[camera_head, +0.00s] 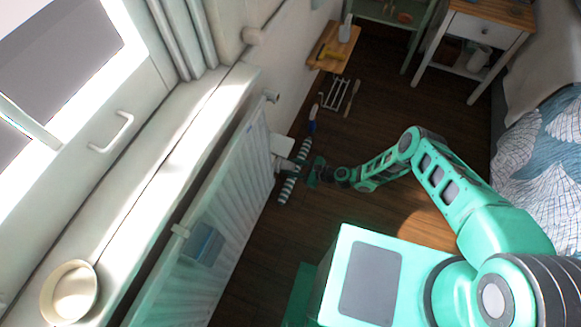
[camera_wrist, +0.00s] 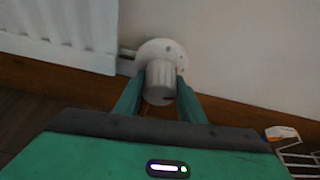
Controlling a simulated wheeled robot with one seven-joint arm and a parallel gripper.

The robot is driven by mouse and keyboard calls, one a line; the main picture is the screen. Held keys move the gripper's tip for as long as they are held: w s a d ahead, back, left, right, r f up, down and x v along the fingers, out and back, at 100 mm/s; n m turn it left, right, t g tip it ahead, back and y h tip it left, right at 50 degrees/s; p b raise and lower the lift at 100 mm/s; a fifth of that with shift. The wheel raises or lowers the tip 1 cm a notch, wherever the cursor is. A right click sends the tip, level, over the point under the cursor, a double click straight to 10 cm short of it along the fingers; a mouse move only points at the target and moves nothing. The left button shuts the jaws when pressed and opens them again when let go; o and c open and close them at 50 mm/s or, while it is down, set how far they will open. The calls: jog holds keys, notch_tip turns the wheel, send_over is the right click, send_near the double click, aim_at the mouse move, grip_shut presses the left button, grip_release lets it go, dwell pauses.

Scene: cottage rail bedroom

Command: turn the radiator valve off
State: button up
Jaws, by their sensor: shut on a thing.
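The white radiator (camera_head: 215,230) runs along the wall under the window sill. Its edge also shows at the upper left of the wrist view (camera_wrist: 60,35). The radiator valve has a ribbed white knob (camera_wrist: 160,85) in front of a round white collar (camera_wrist: 162,50) by the radiator's end. My gripper (camera_wrist: 160,78) is shut on the knob, with one green finger on each side of it. In the head view my gripper (camera_head: 299,170) is at the radiator's far end, and the knob is too small to tell clearly there. Any marks on the knob are unreadable.
A striped roll-like thing (camera_head: 290,180) lies on the floor near my gripper. A wire rack (camera_head: 336,94) and a wooden stool (camera_head: 335,45) are beyond. A bed (camera_head: 545,150) stands at right. Dark floor (camera_head: 385,85) is clear between.

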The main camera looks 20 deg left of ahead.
jog(key=n+t, duration=0.2)
jog(key=n, duration=0.1)
jog(key=shift+n+t, duration=0.3)
jog(key=shift+n, duration=0.2)
jog(key=shift+w+t, duration=0.1)
jog(key=shift+t, duration=0.2)
dwell(0.4)
jog(key=o, duration=1)
jog(key=shift+o, duration=0.2)
jog(key=v, duration=1)
jog(key=shift+d, duration=0.4)
